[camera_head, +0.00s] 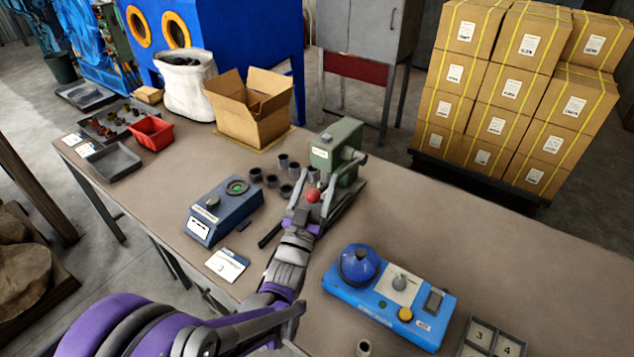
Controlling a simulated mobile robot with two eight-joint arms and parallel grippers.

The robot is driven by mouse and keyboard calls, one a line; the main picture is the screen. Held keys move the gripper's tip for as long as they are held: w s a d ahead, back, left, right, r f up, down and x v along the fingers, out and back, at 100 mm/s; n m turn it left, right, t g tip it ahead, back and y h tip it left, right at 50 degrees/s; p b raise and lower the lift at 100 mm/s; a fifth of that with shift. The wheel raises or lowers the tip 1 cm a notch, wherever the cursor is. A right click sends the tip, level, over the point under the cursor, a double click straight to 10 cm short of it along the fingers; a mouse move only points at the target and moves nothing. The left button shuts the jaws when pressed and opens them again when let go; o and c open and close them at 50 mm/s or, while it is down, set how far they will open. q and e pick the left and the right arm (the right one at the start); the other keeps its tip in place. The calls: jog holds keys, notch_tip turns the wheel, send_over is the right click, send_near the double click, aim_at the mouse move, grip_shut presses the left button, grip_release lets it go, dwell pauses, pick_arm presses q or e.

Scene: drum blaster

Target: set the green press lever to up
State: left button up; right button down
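The green press (337,150) stands upright on the workbench, right of the picture's middle. A red ball knob (313,196) shows low at its front, on the near side. The rest of its lever is partly hidden by my gripper, so its exact angle is hard to tell. My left gripper (312,205) reaches in from the lower left. Its fingers look spread to either side of the red knob, and I cannot tell whether they touch it. My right gripper is not in view.
Several dark cups (287,191) stand left of the press. A dark blue device (225,208) is left of my arm, and a bright blue control box (388,298) is to the right. An open cardboard box (252,118) stands behind.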

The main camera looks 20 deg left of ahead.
pick_arm(q)
grip_shut()
dwell(1.3)
